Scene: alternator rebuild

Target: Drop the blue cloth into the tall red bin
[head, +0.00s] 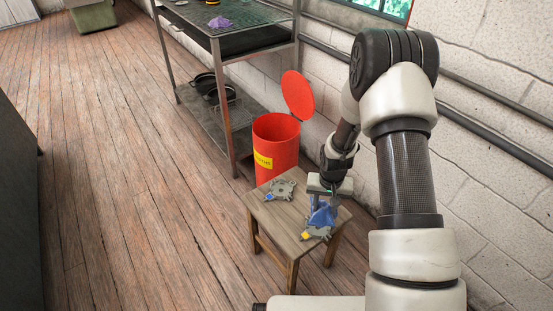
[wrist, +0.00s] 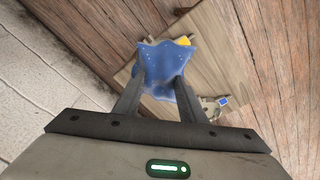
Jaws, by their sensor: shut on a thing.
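The blue cloth (head: 322,216) is crumpled and hangs between the fingers of my gripper (head: 324,202), over the small wooden stool. In the wrist view the blue cloth (wrist: 163,62) is pinched between the two dark fingertips of my gripper (wrist: 160,85). I cannot tell whether its lower edge touches the stool or the part under it. The tall red bin (head: 276,152) stands on the floor behind the stool, with its round red lid (head: 298,95) raised and its mouth open. A yellow label is on its front.
The wooden stool (head: 262,212) holds a grey metal part (head: 281,190) and another grey part with a yellow piece (head: 307,235), partly hidden by the cloth. A metal bench (head: 219,90) with a purple cloth (head: 220,22) stands behind the bin.

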